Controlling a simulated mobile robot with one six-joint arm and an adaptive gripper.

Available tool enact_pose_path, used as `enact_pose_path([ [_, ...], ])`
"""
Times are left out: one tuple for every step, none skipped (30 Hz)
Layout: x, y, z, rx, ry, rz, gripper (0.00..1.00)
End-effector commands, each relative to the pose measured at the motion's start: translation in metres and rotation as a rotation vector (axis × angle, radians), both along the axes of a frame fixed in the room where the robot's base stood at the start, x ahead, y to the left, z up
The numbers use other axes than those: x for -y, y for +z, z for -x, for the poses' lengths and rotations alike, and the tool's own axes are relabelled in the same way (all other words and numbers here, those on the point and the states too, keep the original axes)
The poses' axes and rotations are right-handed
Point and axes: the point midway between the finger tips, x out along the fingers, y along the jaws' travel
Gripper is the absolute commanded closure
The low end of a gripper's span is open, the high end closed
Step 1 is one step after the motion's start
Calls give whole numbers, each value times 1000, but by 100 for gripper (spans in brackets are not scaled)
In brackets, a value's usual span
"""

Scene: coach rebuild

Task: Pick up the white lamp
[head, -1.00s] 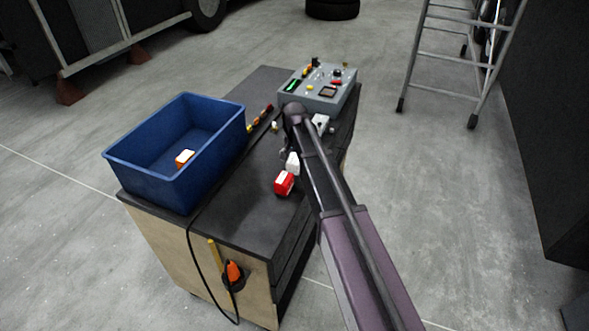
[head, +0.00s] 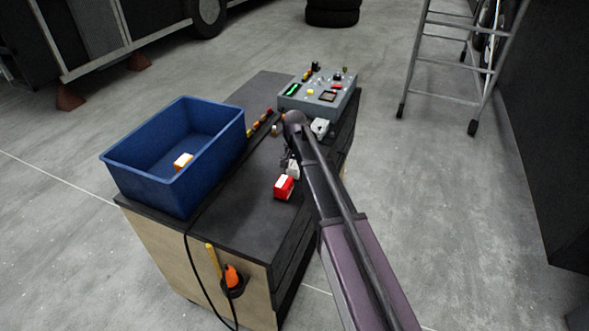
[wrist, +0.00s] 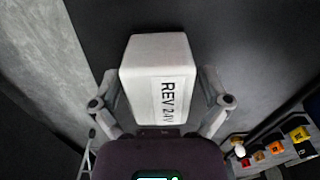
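The white lamp (wrist: 158,60) is a pale box labelled "REV 24V". It fills the space between the fingers of my gripper (wrist: 160,78) in the wrist view. The fingers stand on both sides of it, with a narrow gap showing at the right finger; contact on the left is unclear. In the head view the white lamp (head: 293,172) is on the dark cart top, partly covered by my gripper (head: 287,160), just behind the red lamp (head: 284,187).
A blue bin (head: 143,178) with an orange-and-white lamp (head: 183,160) inside stands on the left of the cart. A grey control box (head: 318,98) sits at the back. Small coloured parts (head: 262,121) lie mid-cart. A black cable runs over the front edge.

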Motion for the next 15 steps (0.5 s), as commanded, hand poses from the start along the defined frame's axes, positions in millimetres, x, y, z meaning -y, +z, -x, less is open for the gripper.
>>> enact_pose_path([
  [0,0,0,0,0,0,30],
  [0,0,0,0,0,0,39],
  [0,0,0,0,0,0,50],
  [0,0,0,0,0,0,59],
  [0,0,0,0,0,0,68],
  [0,0,0,0,0,0,80],
  [0,0,0,0,0,0,88],
  [0,0,0,0,0,0,88],
  [0,0,0,0,0,0,88],
  [0,0,0,0,0,0,88],
  [0,0,0,0,0,0,88],
  [0,0,0,0,0,0,88],
  [0,0,0,0,0,0,88],
  [0,0,0,0,0,0,88],
  [0,0,0,0,0,0,88],
])
